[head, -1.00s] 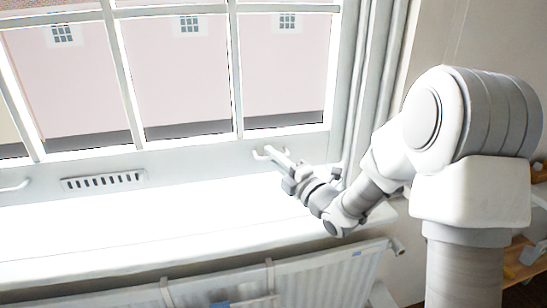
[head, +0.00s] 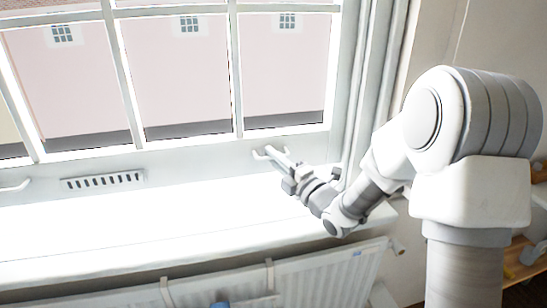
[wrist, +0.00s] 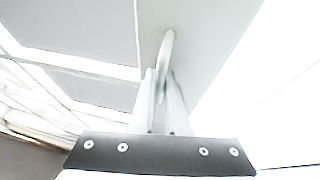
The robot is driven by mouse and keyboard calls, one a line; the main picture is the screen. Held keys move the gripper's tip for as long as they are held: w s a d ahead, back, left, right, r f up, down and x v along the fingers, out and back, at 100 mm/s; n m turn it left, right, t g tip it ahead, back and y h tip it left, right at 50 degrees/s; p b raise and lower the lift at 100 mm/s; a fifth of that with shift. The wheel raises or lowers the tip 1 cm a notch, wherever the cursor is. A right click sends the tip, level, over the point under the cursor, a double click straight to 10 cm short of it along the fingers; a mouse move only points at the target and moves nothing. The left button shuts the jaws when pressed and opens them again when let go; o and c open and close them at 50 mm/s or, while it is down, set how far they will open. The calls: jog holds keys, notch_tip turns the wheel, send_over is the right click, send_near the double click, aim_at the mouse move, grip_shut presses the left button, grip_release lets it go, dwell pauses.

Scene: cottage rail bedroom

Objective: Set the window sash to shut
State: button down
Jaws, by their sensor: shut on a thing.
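The window sash (head: 205,148) is a white frame with glazing bars, in the upper left of the head view. Its bottom rail sits just above the bright sill, and I cannot tell whether any gap is left there. A small white handle (head: 261,153) is on the right part of the bottom rail. My gripper (head: 276,156) is at this handle and shut on it. In the wrist view the fingers of my gripper (wrist: 163,85) close around the pale handle bar (wrist: 167,48). A second handle (head: 14,187) is at the left of the rail.
A slotted vent (head: 103,181) is in the bottom rail. The white sill (head: 150,225) below is clear. A white radiator (head: 325,275) stands under the sill. The window's side frame (head: 365,90) rises right of the sash, close to my arm. A wooden shelf (head: 522,262) is at the lower right.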

notch_tip(320, 180, down, 9)
jog(key=b, duration=1.1)
jog(key=shift+s+f, duration=0.1)
jog(key=shift+f, duration=0.1)
jog(key=c, duration=1)
grip_release()
jog(key=shift+o, duration=0.4)
jog(key=shift+r, duration=0.25)
jog(key=shift+d, duration=0.1)
